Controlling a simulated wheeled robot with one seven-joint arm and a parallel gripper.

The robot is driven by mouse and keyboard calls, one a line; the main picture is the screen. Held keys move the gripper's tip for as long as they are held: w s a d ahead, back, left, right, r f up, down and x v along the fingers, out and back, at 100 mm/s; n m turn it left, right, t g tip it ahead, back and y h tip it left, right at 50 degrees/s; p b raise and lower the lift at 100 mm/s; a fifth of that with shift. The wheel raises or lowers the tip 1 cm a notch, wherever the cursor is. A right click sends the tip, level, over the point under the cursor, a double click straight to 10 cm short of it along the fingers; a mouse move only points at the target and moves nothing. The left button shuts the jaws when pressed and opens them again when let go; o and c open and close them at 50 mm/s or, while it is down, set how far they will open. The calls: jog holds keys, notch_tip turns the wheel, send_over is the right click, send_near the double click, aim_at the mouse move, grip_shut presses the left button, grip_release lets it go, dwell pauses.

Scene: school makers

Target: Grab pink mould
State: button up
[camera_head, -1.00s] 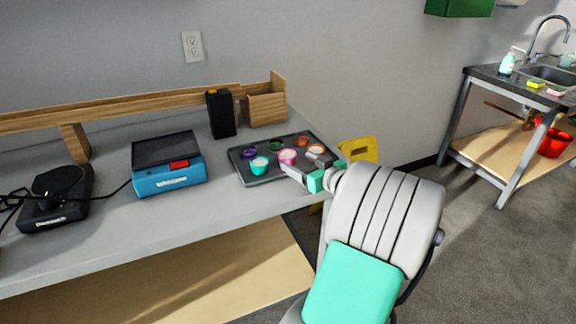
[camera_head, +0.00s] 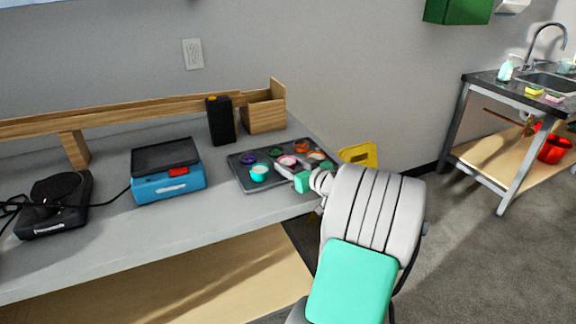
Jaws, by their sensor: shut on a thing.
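The pink mould (camera_head: 287,161) is a small round piece on the dark tray (camera_head: 247,184), in the middle of several coloured moulds. My gripper (camera_head: 289,166) reaches in from the right, low over the tray, and is shut on the pink mould. The fingers and the mould's right side overlap, so the exact contact is hidden. I cannot tell whether the mould is lifted off the tray.
A teal mould (camera_head: 259,173), a purple one (camera_head: 248,158), a green one (camera_head: 276,152) and an orange one (camera_head: 302,147) stand close around. A blue device (camera_head: 168,184) is to the left. A black box (camera_head: 220,120) and wooden box (camera_head: 264,113) stand behind.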

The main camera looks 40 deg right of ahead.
jog(key=c, duration=0.6)
jog(key=shift+o, duration=0.2)
jog(key=shift+r, duration=0.1)
